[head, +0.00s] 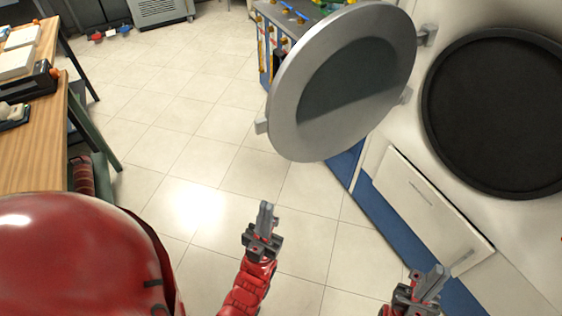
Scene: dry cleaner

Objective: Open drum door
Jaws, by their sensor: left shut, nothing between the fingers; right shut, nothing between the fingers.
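The round grey drum door (284,88) with its dark glass window stands swung wide open, out from the machine on its hinges at the right. The black drum opening (500,112) is uncovered at the right edge. A small grey handle (261,126) sticks out at the door's left rim. My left gripper (266,211) is shut and empty, below the door and apart from it. My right gripper (437,280) is shut and empty at the lower right, in front of the machine's lower panel and apart from the door.
The white machine front has a rectangular panel (432,208) below the opening and a blue base strip (366,198). A wooden table (40,135) with items stands at the left. A rack with colourful parts (275,45) stands behind the door. The tiled floor (170,110) between is clear.

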